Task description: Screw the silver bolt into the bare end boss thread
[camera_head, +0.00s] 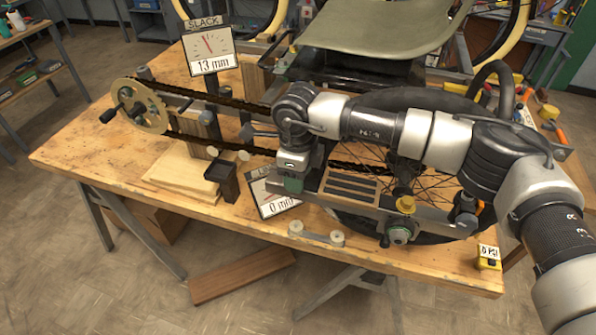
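My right gripper (291,172) is at the end of the arm that reaches in from the right. It points down over the front of the trike frame, near the chain's lower run. Its fingertips are hard to make out against the dark parts, so I cannot tell if it is open or holds anything. I cannot pick out the silver bolt with certainty. My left gripper is not in view.
The wooden bench (110,165) carries a chainring with crank (140,106), a SLACK gauge reading 13 mm (208,50), a 0 mm card (270,196), a black open box (222,178) and a yellow PSI gauge (489,257). A two-knobbed link (316,236) lies at the front edge.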

